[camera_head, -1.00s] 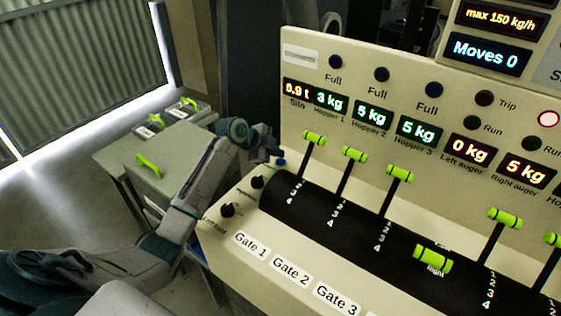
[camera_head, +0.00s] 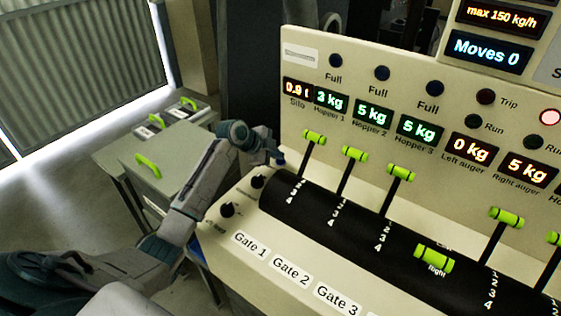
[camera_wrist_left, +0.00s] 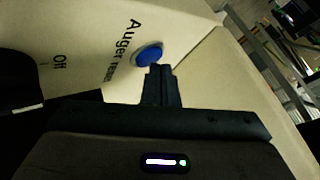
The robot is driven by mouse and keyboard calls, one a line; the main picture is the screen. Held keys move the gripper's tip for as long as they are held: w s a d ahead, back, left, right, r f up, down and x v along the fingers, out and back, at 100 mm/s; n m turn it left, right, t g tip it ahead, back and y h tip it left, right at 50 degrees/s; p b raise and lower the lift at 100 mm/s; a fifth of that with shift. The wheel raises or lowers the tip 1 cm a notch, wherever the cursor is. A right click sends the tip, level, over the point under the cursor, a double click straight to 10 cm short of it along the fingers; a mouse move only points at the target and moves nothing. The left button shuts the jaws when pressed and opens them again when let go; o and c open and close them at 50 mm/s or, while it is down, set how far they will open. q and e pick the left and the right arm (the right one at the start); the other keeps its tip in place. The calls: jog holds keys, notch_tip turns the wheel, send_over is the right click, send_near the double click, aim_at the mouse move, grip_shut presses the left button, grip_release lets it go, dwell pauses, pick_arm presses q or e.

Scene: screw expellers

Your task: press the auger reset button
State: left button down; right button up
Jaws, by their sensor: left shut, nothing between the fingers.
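The auger reset button is a round blue button (camera_wrist_left: 148,54) on the cream panel, beside the printed words "Auger reset" in the left wrist view. My left gripper (camera_wrist_left: 161,70) is shut and empty. Its dark fingertips overlap the lower right edge of the button in that view; I cannot tell whether they touch it. In the head view my left gripper (camera_head: 272,154) is at the far left end of the console and largely hides the button. My right gripper is not in view.
Black knobs (camera_head: 228,210) sit on the console's left end, near my forearm. Green-handled gate levers (camera_head: 314,137) stand to the right on a black curved cover. Displays line the upright panel (camera_head: 300,60). A grey cabinet (camera_head: 165,165) stands at left.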

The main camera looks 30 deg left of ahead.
aim_at(277, 161)
pick_arm(q)
jog(key=shift+f, duration=0.4)
dwell(0.4)
jog(key=shift+r+p, duration=0.4)
jog(key=shift+r, duration=0.5)
jog(key=shift+r, duration=0.1)
notch_tip(277, 161, up, 5)
jog(key=p, duration=0.3)
jog(key=shift+p, duration=0.3)
dwell(0.4)
